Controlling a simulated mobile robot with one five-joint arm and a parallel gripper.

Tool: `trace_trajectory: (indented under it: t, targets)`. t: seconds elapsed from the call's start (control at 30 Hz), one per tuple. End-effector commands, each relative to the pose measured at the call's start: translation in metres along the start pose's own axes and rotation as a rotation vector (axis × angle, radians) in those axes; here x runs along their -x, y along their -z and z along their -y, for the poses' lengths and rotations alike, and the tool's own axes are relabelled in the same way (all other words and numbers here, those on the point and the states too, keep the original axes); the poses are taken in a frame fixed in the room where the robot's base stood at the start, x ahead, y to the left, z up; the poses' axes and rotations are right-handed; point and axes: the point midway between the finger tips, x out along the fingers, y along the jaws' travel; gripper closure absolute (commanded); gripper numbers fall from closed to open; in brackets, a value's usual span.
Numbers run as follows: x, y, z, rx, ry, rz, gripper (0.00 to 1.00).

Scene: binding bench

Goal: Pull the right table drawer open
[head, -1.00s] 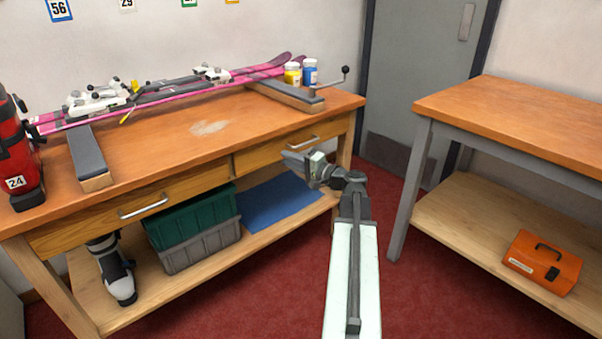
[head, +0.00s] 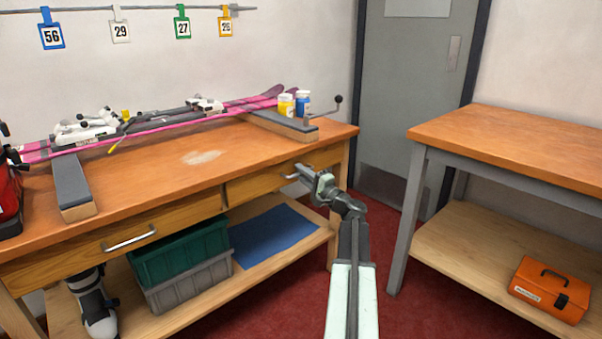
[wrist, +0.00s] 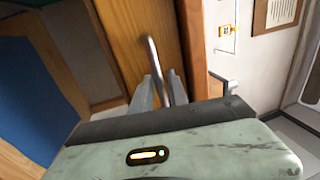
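The right table drawer (head: 250,188) is a wooden front under the orange-brown tabletop, flush with the bench and closed. My gripper (head: 301,172) is at its metal bar handle (head: 290,177), partly covering the handle and the drawer's right part in the head view. In the wrist view the handle (wrist: 153,53) runs down between the two grey fingers of my gripper (wrist: 163,80). The fingers look apart, with a small gap beside the bar. Whether either finger touches the bar is hard to see.
The left drawer's handle (head: 129,238) is further left. Skis (head: 150,128) and two jars (head: 295,104) sit on the bench. Green and grey crates (head: 190,275) and a blue mat (head: 272,237) are on the lower shelf. A second table (head: 530,140) stands right; red floor lies between.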

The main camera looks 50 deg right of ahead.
Motion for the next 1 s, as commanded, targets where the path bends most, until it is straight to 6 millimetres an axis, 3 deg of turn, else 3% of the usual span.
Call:
trace_trajectory:
  t: [0.2,0.3,1.0]
  targets:
    - [-0.0014,0.0001,-0.0003,0.0,0.0,-0.001,0.8]
    - [-0.0012,0.0002,-0.0003,0.0,0.0,-0.001,1.0]
    - [-0.0001,0.0013,-0.0003,0.001,-0.001,-0.002,1.0]
